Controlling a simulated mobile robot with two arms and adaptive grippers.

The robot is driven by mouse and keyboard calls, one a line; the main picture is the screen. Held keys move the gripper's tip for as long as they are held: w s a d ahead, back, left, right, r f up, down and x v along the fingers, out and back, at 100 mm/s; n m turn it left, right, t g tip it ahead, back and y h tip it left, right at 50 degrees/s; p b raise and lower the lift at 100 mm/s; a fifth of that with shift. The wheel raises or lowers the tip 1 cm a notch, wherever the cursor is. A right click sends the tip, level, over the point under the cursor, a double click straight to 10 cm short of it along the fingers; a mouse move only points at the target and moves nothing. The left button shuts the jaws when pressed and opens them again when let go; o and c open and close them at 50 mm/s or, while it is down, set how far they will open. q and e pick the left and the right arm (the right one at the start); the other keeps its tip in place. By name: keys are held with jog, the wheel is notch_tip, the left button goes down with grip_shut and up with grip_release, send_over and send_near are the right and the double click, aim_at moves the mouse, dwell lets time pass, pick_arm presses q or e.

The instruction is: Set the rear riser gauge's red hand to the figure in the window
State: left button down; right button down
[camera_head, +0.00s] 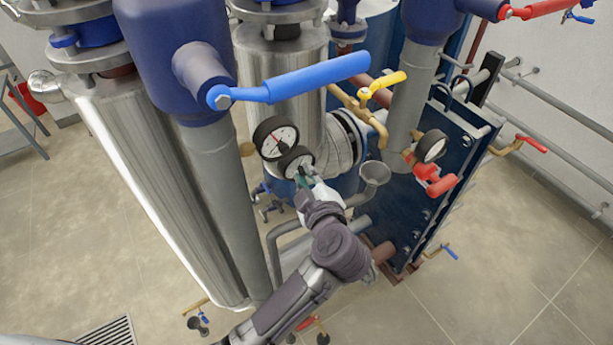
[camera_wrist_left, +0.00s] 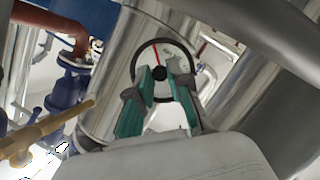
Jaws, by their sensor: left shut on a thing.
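Two round black-rimmed gauges sit close together on the silver riser in the head view, an upper one (camera_head: 276,138) with a red hand and a lower one (camera_head: 294,159). My left gripper (camera_head: 303,178) reaches up to the lower gauge from below and partly covers it. In the left wrist view, the teal-padded fingers (camera_wrist_left: 160,74) are shut on a small black knob (camera_wrist_left: 160,72) in front of a white dial (camera_wrist_left: 170,49). A red hand on this dial points nearly straight up. The figure in the window is not readable. My right gripper is not in view.
A blue lever handle (camera_head: 318,77) spans above the gauges. A yellow-handled valve (camera_head: 382,90), a funnel (camera_head: 374,174) and a third gauge (camera_head: 431,146) stand to the right. A blue plate stack (camera_head: 400,210) is beyond. A thick grey pipe (camera_head: 222,200) rises at left.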

pick_arm(q)
jog(key=shift+f, duration=0.1)
jog(key=shift+s+f+n+t+h+b, duration=0.15)
jog(key=shift+n+t+h+b, duration=0.35)
jog(key=shift+n, duration=0.7)
jog(key=shift+a+f+n+t+b, duration=0.1)
jog(key=shift+n+t+b, duration=0.7)
jog(key=shift+n, duration=0.7)
jog(key=c, duration=1.1)
grip_release()
jog(key=v, duration=1.2)
